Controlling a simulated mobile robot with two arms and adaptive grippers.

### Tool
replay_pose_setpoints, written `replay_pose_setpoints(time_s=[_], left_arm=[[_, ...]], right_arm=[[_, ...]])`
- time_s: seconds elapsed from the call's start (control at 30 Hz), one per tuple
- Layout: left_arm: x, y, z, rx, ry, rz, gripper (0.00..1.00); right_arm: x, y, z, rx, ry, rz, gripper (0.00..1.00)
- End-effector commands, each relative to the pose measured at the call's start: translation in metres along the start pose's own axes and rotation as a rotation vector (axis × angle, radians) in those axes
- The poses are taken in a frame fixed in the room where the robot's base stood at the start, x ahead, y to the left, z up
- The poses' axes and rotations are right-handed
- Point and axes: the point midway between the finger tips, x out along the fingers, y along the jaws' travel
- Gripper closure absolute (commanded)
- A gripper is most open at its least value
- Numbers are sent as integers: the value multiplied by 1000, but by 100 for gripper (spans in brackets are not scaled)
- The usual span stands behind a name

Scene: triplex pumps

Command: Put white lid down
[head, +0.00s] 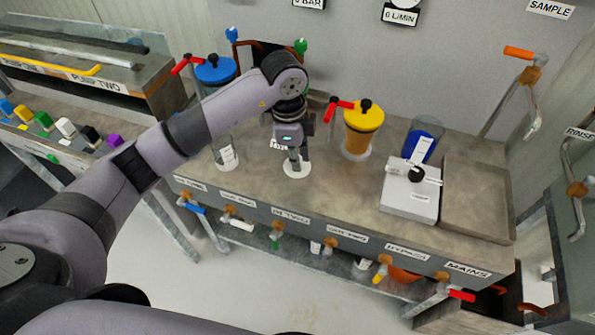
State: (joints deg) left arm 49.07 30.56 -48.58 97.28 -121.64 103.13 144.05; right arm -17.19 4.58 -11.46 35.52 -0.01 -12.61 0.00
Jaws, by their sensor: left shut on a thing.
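The white lid (296,170) shows as a white disc directly below my left gripper (295,157), over the middle of the grey bench top (325,205). My left gripper points down and is shut on the lid; the fingers hide the lid's centre. I cannot tell whether the lid touches the bench or hangs just above it. My right gripper is not in view.
A blue-lidded clear container (215,70) stands left of my gripper. A yellow-lidded container (363,118) stands to the right. A white box (410,195) and an empty tray (478,205) are further right. Colored valve handles line the bench front.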

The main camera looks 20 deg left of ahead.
Motion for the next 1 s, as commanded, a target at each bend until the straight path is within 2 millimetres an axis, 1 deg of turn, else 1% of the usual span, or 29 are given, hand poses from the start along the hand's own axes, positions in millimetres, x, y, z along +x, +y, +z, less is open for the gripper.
replay_pose_setpoints(time_s=[0.03,0.27,0.4,0.5,0.9,0.93,1.0], left_arm=[[8,1,1,0,-1,1,97],[29,1,3,0,-1,1,97],[51,2,5,0,0,2,97],[61,2,6,0,1,0,97],[68,2,7,1,0,-1,97],[68,2,7,1,0,-1,82],[67,2,6,1,0,-1,77]], right_arm=[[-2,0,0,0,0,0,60],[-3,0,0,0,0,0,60],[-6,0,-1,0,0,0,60],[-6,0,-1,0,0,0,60],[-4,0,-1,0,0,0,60],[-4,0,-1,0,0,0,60],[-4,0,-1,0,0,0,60]])
